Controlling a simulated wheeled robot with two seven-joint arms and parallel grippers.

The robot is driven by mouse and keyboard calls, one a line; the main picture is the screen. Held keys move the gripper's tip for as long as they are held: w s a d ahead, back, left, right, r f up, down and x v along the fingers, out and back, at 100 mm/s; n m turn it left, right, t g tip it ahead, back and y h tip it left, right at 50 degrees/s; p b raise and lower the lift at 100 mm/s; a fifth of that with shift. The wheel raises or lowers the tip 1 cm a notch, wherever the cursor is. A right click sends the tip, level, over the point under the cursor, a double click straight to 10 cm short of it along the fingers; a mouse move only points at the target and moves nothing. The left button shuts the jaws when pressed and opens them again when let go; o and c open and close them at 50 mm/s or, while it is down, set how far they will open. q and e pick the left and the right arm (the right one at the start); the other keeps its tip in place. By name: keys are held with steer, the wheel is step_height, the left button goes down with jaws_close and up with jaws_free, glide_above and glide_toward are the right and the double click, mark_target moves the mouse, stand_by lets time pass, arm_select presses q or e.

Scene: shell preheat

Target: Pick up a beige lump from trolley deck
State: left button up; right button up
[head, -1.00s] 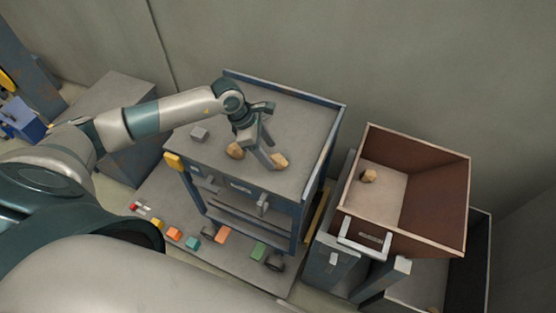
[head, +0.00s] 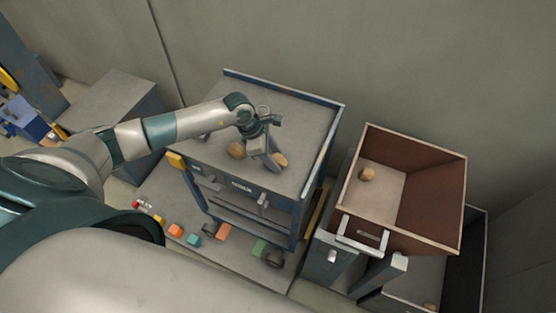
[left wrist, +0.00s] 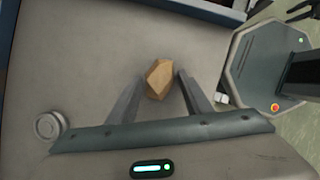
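Two beige lumps are on the trolley deck (head: 300,120) in the head view. One lump (head: 236,150) lies left of my left gripper (head: 264,160), and the other lump (head: 280,160) is at its right finger. In the left wrist view a faceted beige lump (left wrist: 159,79) shows between the tips of the two spread fingers (left wrist: 161,76), with gaps at its sides. The left gripper is open and holds nothing. Whether the fingers reach down around the lump is hard to tell.
A brown-walled bin (head: 430,200) stands right of the trolley with another beige lump (head: 367,174) inside. The deck has a raised blue rim (head: 322,150). Several coloured blocks (head: 176,230) lie on the grey surface below. A round grey piece (left wrist: 48,126) shows in the left wrist view.

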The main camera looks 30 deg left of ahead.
mark_target(279, 156)
arm_select(q)
steer(key=c, duration=0.7)
steer(key=shift+r, duration=0.2)
arm_select(e)
steer(key=shift+d+f, duration=0.1)
